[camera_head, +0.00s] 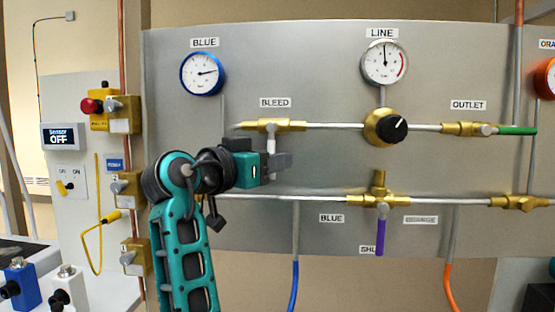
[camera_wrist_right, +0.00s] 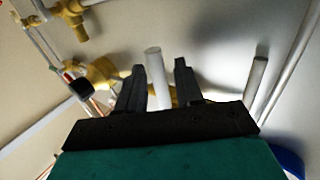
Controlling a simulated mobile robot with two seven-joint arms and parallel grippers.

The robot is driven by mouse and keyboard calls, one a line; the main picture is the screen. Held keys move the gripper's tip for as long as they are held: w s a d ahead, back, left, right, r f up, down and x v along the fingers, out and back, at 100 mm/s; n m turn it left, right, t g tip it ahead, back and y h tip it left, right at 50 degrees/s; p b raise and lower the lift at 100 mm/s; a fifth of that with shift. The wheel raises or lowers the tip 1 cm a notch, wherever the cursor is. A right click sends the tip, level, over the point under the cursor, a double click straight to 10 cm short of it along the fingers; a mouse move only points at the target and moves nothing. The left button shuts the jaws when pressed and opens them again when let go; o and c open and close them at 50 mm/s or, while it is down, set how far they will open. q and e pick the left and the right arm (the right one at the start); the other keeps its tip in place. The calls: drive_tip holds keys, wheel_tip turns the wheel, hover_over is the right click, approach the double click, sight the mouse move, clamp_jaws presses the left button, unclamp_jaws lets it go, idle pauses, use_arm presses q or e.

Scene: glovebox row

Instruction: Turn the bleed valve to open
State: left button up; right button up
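The bleed valve (camera_head: 273,126) is a brass fitting on the upper pipe under the BLEED label (camera_head: 275,103). Its pale lever (camera_head: 270,141) hangs down from it. In the right wrist view the lever (camera_wrist_right: 156,72) stands between the two dark fingers of my right gripper (camera_wrist_right: 162,85). A gap shows on each side of it, so the fingers are open around it. In the head view my right gripper (camera_head: 280,162) is at the lever's lower end, coming from the left and hiding its tip. My left gripper is not in view.
A black-faced regulator knob (camera_head: 392,129) is right of the bleed valve. The outlet valve has a green lever (camera_head: 517,131), and a purple lever (camera_head: 380,237) hangs lower down. A blue gauge (camera_head: 203,73) is above left. A red button (camera_head: 91,106) is at left.

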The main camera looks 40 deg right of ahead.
drive_tip(key=shift+d, duration=0.15)
drive_tip(key=shift+c, duration=0.5)
clamp_jaws()
